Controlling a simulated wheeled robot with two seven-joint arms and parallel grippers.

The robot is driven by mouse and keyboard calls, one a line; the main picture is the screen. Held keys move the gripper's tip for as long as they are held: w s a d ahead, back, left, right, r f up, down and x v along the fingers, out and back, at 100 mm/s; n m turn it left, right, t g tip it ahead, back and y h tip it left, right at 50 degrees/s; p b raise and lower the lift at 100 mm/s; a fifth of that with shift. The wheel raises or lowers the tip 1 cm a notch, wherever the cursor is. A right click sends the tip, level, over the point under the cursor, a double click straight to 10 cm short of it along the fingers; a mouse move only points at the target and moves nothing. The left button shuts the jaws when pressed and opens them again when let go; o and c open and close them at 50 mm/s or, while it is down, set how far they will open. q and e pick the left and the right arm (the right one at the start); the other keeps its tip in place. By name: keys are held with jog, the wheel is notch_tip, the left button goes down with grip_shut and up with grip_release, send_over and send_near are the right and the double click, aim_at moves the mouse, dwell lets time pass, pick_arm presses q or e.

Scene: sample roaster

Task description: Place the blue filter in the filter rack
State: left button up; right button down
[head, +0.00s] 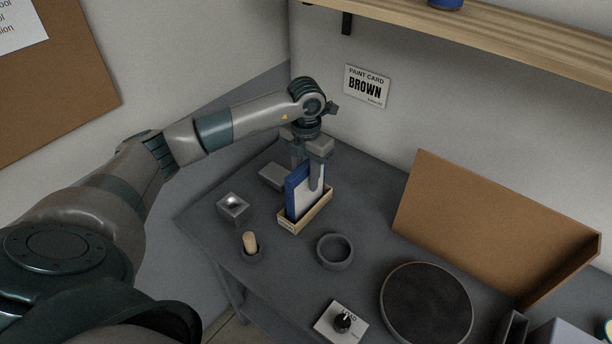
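The blue filter (291,198) stands upright in the light wooden filter rack (307,219), its lower edge inside the rack's walls. It shows a blue side and a pale face. My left gripper (307,170) points down at its top, one finger in front of the pale face and the other behind, and looks shut on it. The far finger's tip is hidden. My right gripper is not in view.
A small metal block with a hollow (233,208), a cup with a wooden handle (251,245) and a dark ring (335,251) stand near the rack.

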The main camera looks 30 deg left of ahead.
pick_arm(q)
jog(key=shift+r, duration=0.15)
jog(key=shift+r, duration=0.1)
jog(key=shift+r, duration=0.35)
notch_tip(320, 180, up, 9)
jog(key=b, duration=0.4)
jog(key=shift+r, duration=1.1)
